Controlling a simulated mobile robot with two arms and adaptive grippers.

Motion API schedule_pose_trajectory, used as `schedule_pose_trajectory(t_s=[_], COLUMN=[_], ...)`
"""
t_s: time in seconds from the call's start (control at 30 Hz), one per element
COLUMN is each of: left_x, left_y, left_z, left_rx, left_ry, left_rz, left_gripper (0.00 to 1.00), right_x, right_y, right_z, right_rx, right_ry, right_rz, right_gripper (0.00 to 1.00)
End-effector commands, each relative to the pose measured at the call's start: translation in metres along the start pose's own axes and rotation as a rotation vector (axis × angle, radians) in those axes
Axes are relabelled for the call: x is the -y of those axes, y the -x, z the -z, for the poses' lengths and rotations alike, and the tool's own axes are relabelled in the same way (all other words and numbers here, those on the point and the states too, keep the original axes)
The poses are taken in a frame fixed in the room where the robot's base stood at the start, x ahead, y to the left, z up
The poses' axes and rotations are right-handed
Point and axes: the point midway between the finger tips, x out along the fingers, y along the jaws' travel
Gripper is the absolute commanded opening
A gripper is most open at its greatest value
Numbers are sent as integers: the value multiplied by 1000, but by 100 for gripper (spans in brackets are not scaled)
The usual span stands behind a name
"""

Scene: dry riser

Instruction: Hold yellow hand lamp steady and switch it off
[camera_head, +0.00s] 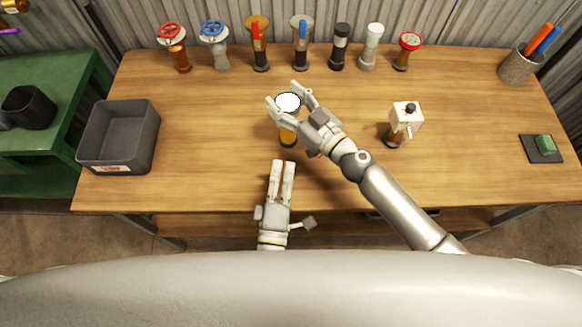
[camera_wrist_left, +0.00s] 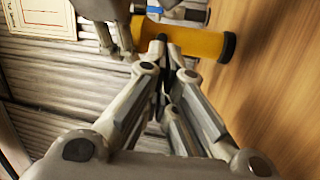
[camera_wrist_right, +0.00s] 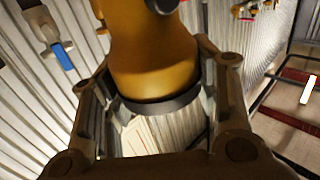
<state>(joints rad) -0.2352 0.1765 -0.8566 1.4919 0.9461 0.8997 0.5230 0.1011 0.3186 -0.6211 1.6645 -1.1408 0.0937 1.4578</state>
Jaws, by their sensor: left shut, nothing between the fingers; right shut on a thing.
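The yellow hand lamp (camera_head: 288,135) is upright in the middle of the table, its round top bright white. My right gripper (camera_head: 283,93) is shut on it near the top, with a finger on either side. In the right wrist view the lamp's yellow body and dark ring (camera_wrist_right: 150,55) fill the space between the fingers. My left gripper (camera_head: 283,164) is shut and empty, just in front of the lamp. In the left wrist view its fingertips (camera_wrist_left: 160,45) are close to the yellow body (camera_wrist_left: 195,42); I cannot tell whether they touch. The switch is not clearly visible.
A row of valves and fittings (camera_head: 258,45) stands along the back edge. A grey bin (camera_head: 150,140) is at the left. A white switch box on a stand (camera_head: 405,117) is right of my right gripper. A pen cup (camera_head: 520,68) and dark pad (camera_head: 530,155) are at the right.

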Motion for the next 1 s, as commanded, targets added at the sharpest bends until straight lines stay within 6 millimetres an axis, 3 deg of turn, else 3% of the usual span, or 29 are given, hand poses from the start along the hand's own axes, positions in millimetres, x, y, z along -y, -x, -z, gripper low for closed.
schedule_pose_trajectory(t_s=[1.0], left_x=[-14], left_y=[0], left_z=[-15], left_rx=[-4], left_ry=[-1548], left_rz=[194], left_gripper=[0], right_x=[0], right_y=[0], right_z=[0], right_rx=[1], right_ry=[0], right_rz=[0], right_gripper=[22])
